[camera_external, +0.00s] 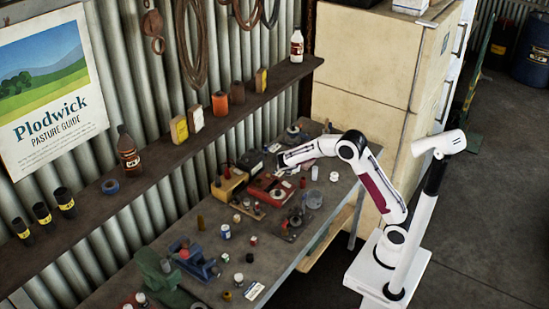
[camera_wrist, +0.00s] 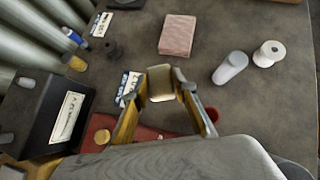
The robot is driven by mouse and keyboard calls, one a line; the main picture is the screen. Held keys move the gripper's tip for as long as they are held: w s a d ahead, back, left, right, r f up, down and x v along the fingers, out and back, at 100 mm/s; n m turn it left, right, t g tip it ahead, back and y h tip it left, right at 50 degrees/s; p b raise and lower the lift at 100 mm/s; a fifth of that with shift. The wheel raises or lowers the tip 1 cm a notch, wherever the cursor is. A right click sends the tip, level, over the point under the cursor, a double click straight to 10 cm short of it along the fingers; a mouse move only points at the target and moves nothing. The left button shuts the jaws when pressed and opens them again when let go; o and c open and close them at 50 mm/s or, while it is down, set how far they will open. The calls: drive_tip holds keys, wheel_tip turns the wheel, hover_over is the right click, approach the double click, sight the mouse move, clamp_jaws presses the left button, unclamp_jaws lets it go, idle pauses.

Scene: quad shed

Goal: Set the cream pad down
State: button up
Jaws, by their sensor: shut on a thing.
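The cream pad (camera_wrist: 160,86) is between the two fingertips of my gripper (camera_wrist: 163,80) in the wrist view. My gripper is shut on it, with one finger on each side. The pad appears above the grey bench top, but I cannot tell whether it touches anything below. In the external view my gripper (camera_external: 280,166) is over the far part of the bench, near the red tray. The pad is too small to make out there.
A pink block (camera_wrist: 178,35) lies ahead on the bench (camera_wrist: 215,35). A white cylinder (camera_wrist: 230,67) and a white roll (camera_wrist: 268,53) are to the right. A dark labelled box (camera_wrist: 62,115) and a red tray (camera_wrist: 98,130) are nearer. Bare bench shows around the block.

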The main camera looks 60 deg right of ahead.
drive_tip(key=shift+f, duration=1.85)
drive_tip(key=shift+f, duration=0.1)
drive_tip(key=o, duration=1)
drive_tip(key=shift+a+r, duration=0.1)
drive_tip(key=shift+r, duration=0.1)
drive_tip(key=v, duration=1.1)
drive_tip(key=shift+s+a+r, duration=0.1)
drive_tip(key=shift+a+r, duration=0.15)
drive_tip(key=shift+a, duration=0.05)
